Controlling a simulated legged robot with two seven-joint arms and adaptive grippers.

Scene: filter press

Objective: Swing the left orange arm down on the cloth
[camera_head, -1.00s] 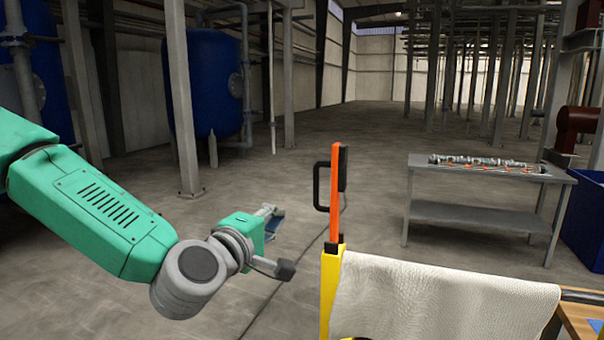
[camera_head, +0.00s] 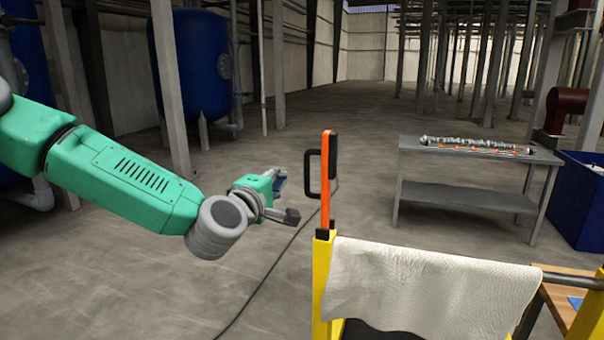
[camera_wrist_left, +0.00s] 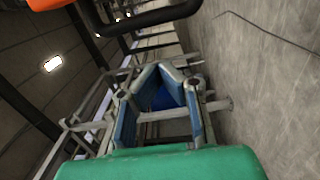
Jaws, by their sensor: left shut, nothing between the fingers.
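The left orange arm (camera_head: 325,190) stands upright on a yellow post (camera_head: 322,272), with a black handle (camera_head: 309,173) on its left side. The white cloth (camera_head: 420,292) hangs over a bar to the right of the post. My left gripper (camera_head: 281,179) is left of the handle, apart from it. Its fingers look small and partly hidden in the head view. In the left wrist view the gripper (camera_wrist_left: 160,88) is shut and empty, with the black handle (camera_wrist_left: 150,20) and a bit of orange (camera_wrist_left: 45,4) beyond it. My right gripper is out of view.
A grey metal table (camera_head: 470,160) with parts on it stands at the back right. A blue bin (camera_head: 580,205) is at the right edge. Blue tanks (camera_head: 203,65) and grey columns (camera_head: 168,90) stand behind left. The floor between is clear, with a thin cable on it.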

